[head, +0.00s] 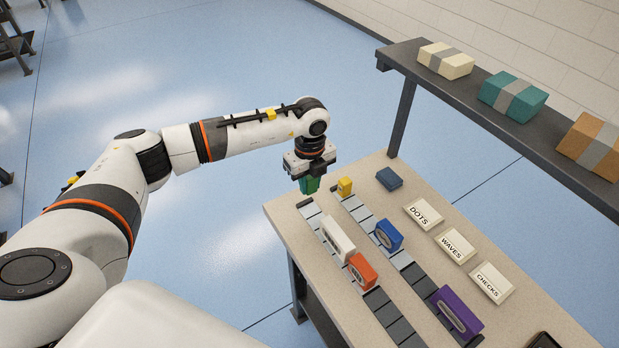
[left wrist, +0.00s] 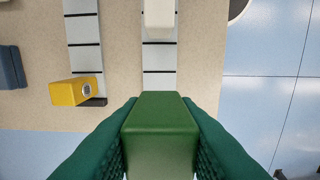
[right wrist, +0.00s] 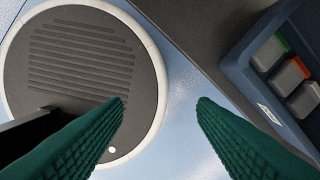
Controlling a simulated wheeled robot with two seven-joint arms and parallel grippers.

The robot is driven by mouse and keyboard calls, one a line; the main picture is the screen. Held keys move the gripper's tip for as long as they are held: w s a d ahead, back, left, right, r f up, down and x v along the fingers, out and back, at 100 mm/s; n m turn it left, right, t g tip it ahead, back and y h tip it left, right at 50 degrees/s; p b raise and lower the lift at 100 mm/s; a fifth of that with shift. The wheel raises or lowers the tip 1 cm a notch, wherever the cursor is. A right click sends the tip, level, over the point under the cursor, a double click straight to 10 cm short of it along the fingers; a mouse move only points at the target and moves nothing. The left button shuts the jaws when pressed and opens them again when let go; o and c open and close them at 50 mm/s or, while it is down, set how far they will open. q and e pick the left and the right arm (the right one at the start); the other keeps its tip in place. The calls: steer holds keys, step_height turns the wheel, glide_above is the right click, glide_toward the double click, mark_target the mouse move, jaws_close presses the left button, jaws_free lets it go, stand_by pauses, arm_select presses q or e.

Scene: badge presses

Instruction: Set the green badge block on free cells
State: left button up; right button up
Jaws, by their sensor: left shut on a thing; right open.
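My left gripper (head: 309,178) is shut on the green badge block (left wrist: 160,135), held near the far end of the left cell strip (head: 309,210). In the left wrist view the block's near face hides what is under it; contact with the strip cannot be told. Light cells of this strip show bare between the green block and a white block (head: 338,238). An orange block (head: 362,271) sits just after the white one. My right gripper (right wrist: 160,105) is open and empty, seen only in the right wrist view.
The right strip (head: 360,213) bears yellow (head: 345,186), blue (head: 389,235) and purple (head: 459,311) blocks. Signs DOTS (head: 422,214), WAVES (head: 454,246) and CHECKS (head: 491,282) lie beside it. A shelf (head: 420,50) with boxes stands behind. A blue bin (right wrist: 247,85) shows near my right gripper.

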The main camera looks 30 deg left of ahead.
arm_select(q)
steer(key=b, duration=0.4)
glide_above(310, 210)
step_height(310, 210, down, 6)
steer(key=shift+f, duration=0.25)
steer(key=shift+f+b, duration=0.55)
steer(key=shift+f, duration=0.1)
arm_select(e)
steer(key=shift+w+d+f, duration=0.1)
steer(key=shift+d+f, duration=0.1)
steer(key=shift+f, duration=0.75)
steer(key=shift+w+d+f, duration=0.15)
steer(key=shift+f, duration=0.75)
steer(key=shift+w+d+f, duration=0.1)
steer(key=shift+d+f, duration=0.1)
steer(key=shift+f, duration=0.75)
arm_select(q)
steer(key=shift+f, duration=0.25)
arm_select(e)
steer(key=shift+f, duration=0.2)
arm_select(q)
steer(key=o, duration=1.1)
steer(key=shift+c, duration=0.2)
steer(key=shift+r, duration=0.1)
arm_select(e)
steer(key=shift+a+r, duration=0.1)
steer(key=shift+a, duration=0.05)
